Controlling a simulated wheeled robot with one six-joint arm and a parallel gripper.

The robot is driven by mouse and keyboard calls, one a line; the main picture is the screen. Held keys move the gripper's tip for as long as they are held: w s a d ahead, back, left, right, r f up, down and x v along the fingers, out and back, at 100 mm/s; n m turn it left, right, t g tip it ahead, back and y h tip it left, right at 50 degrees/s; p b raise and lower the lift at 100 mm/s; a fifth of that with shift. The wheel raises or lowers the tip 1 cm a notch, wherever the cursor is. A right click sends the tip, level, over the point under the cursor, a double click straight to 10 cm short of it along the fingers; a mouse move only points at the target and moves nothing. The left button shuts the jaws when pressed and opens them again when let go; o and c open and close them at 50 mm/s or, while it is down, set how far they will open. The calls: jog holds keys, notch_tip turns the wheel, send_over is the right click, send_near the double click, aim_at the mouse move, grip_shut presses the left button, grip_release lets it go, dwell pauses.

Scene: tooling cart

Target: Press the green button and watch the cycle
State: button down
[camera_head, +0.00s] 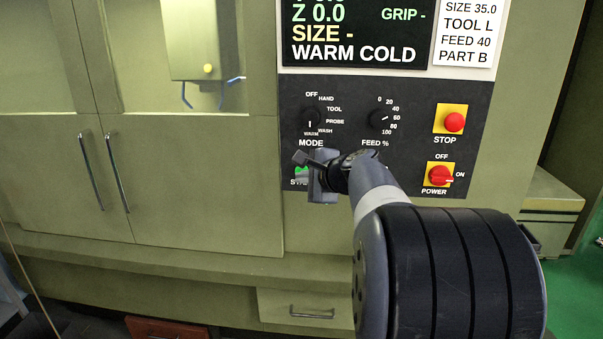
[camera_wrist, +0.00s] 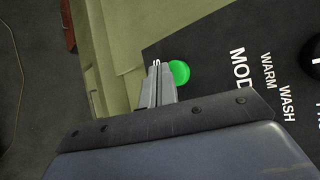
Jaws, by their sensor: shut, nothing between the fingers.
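The green button (camera_head: 301,172) is on the black control panel (camera_head: 463,92), below the MODE dial, and is partly hidden behind my gripper (camera_head: 305,158) in the head view. In the wrist view the round green button (camera_wrist: 180,72) shows just to the right of my gripper's shut fingertips (camera_wrist: 157,66). My gripper is shut and empty. I cannot tell whether its tips touch the button. The screen (camera_head: 355,35) above reads "Z 0.0", "GRIP -", "SIZE -" and "WARM COLD".
The MODE dial (camera_head: 310,122) and FEED dial (camera_head: 378,118) are above. The red STOP button (camera_head: 454,122) and red POWER switch (camera_head: 439,175) are at right. A note (camera_head: 466,30) reads SIZE 35.0, TOOL L, FEED 40, PART B. Cabinet doors (camera_head: 190,185) stand closed at left.

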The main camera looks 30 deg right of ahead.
jog(key=shift+w+d, duration=0.1)
jog(key=shift+w, duration=0.05)
jog(key=shift+w+d+r, duration=0.1)
jog(key=shift+w+d, duration=0.25)
jog(key=shift+w, duration=0.1)
dwell(1.5)
jog(key=shift+s+a, duration=0.1)
jog(key=shift+s, duration=0.05)
jog(key=shift+s+a, duration=0.35)
jog(key=shift+s, duration=0.2)
jog(key=shift+s+a+b, duration=0.4)
jog(key=shift+s+a, duration=0.35)
jog(key=shift+s, duration=0.3)
jog(key=shift+s+a+b, duration=0.35)
jog(key=shift+s+a, duration=0.35)
jog(key=shift+s, duration=0.35)
dwell(3.1)
